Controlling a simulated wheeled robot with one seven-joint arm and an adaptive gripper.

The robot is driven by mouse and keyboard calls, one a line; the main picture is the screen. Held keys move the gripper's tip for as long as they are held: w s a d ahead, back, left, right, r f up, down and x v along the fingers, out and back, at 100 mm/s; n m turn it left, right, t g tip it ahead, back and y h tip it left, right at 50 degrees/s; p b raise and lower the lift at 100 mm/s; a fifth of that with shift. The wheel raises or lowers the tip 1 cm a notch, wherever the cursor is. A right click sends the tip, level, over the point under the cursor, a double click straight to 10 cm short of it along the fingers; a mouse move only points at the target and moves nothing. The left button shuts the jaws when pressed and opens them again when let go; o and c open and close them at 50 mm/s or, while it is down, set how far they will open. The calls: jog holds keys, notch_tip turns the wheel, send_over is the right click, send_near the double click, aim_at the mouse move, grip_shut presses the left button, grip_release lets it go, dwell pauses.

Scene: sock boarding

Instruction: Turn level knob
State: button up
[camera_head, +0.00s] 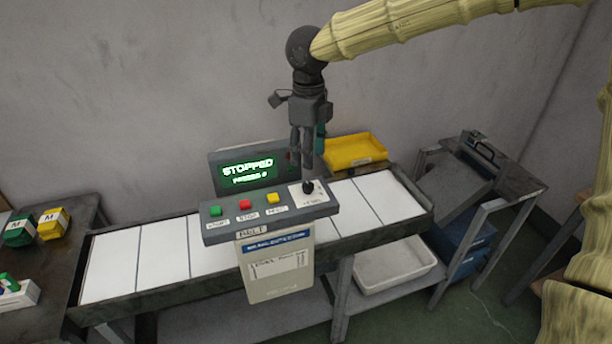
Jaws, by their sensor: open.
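The level knob (308,187) is a small black knob on a white plate at the right end of the grey control panel (325,209). My gripper (302,164) points down just above the knob, its dark fingers close together in this view. It is open, and I cannot tell whether a fingertip touches the knob. The panel also carries a green button (215,211), a red button (245,205) and a yellow button (271,198). The display (248,170) behind them reads STOPPED in green, with a smaller line below.
The panel stands in front of a conveyor with white slats (110,266). A yellow tray (355,151) sits behind it, close to my gripper's right. A white bin (393,266) is below. Green and yellow items (52,224) lie on the left table. A grey wall is behind.

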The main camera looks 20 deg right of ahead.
aim_at(308, 184)
notch_tip(308, 184, down, 9)
jog(key=shift+w+f+p, duration=0.1)
jog(key=shift+p, duration=0.7)
jog(key=c, duration=1.1)
jog(key=shift+o, duration=0.2)
